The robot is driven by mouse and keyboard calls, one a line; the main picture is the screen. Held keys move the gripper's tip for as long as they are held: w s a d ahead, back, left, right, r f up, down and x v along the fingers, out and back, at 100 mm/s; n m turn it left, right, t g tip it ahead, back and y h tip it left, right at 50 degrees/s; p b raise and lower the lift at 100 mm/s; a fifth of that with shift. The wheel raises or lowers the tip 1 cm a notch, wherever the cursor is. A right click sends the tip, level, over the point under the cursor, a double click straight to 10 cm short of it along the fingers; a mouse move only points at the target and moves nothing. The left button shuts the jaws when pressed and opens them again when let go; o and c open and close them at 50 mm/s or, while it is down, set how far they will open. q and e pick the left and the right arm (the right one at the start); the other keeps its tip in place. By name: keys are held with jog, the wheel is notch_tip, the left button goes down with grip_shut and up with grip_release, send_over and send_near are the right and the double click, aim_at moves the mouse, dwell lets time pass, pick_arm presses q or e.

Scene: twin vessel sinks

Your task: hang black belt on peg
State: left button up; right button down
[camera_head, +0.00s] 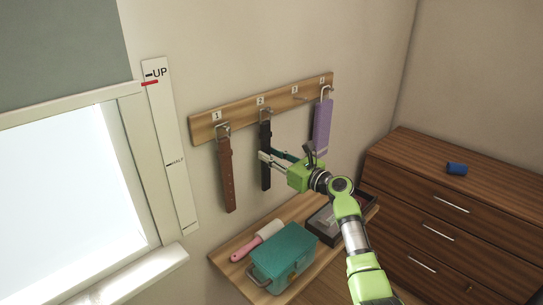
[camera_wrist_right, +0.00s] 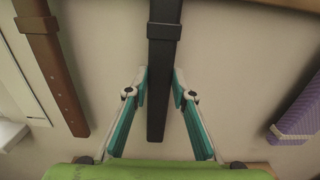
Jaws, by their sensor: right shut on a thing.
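The black belt (camera_head: 266,140) hangs straight down against the wall below the label 2 on the wooden peg rail (camera_head: 240,116). Its buckle is up at the peg there; whether the buckle is around the peg or only in front of it is too small to tell. My right gripper (camera_head: 268,157) is shut on the belt's lower part. In the right wrist view the black belt (camera_wrist_right: 163,60) runs down between the two teal fingers (camera_wrist_right: 160,88), and its free end hangs below the fingertips. My left gripper is not in view.
A brown belt (camera_head: 227,175) hangs left of the black one, and a purple strap (camera_head: 322,128) hangs at the right end. The peg (camera_head: 300,98) between is bare. Below, a shelf holds a teal box (camera_head: 283,257), a pink-handled roller (camera_head: 258,241) and a dark tray (camera_head: 327,225).

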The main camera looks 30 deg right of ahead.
jog(key=c, duration=1.6)
grip_release()
jog(key=shift+c, duration=0.2)
jog(key=shift+f, duration=0.1)
jog(key=v, duration=1.2)
